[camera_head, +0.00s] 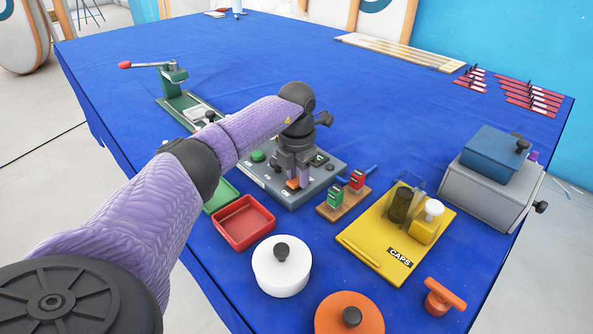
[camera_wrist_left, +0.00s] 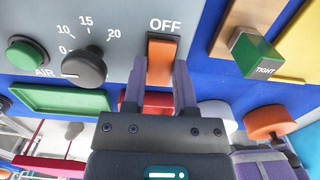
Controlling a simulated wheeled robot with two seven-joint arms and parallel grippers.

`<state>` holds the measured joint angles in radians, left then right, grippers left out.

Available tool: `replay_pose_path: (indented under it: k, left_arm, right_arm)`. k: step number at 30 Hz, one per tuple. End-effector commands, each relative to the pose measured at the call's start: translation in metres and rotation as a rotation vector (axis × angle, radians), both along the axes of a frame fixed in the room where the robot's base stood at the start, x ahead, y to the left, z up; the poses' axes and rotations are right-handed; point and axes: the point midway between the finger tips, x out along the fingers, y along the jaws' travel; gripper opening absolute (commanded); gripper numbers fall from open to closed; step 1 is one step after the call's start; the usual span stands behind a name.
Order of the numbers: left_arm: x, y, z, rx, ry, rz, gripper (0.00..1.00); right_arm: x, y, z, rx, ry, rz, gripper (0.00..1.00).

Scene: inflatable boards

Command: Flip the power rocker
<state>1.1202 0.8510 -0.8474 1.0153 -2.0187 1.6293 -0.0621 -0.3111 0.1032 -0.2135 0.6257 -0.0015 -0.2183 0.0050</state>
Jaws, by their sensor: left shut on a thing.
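The orange power rocker (camera_wrist_left: 161,60) sits in a dark frame on the grey control panel (camera_wrist_left: 120,20), under the word OFF in the left wrist view. In the head view a bit of the rocker (camera_head: 292,184) shows below my left gripper (camera_head: 298,180). In the left wrist view the two fingers of my left gripper (camera_wrist_left: 158,84) stand on either side of the rocker's lower part, shut on it. The fingers hide part of the panel (camera_head: 262,178) in the head view. My right gripper is not in view.
On the panel are a green button (camera_wrist_left: 25,55) and a black AIR dial (camera_wrist_left: 84,68). A red tray (camera_head: 243,222), a white lidded pot (camera_head: 281,270), a wooden block with green and red clips (camera_head: 340,204) and a yellow CAPS board (camera_head: 362,246) stand close by.

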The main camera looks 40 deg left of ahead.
Motion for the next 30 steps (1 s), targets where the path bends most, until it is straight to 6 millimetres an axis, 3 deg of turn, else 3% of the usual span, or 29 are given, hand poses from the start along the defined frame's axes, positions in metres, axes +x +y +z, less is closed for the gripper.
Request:
replay_pose_path:
  k: [5, 6, 11, 20, 30]
  left_arm:
    - [0.000, 0.000, 0.000, 0.001, -0.001, 0.000, 0.00]
    - [0.000, 0.000, 0.000, 0.001, -0.001, 0.000, 0.37]
    - [0.000, 0.000, 0.000, 0.001, -0.002, 0.000, 0.71]
    - [0.000, 0.000, 0.004, 0.001, -0.003, 0.000, 0.71]
    - [-0.002, 0.001, 0.083, 0.002, -0.005, 0.000, 0.71]
  right_arm:
    - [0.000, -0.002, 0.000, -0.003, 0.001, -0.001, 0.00]
    - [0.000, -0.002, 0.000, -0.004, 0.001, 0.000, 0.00]
    - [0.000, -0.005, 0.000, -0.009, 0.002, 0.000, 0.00]
    - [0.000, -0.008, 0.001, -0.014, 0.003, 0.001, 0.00]
    - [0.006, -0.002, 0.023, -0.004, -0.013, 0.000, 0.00]
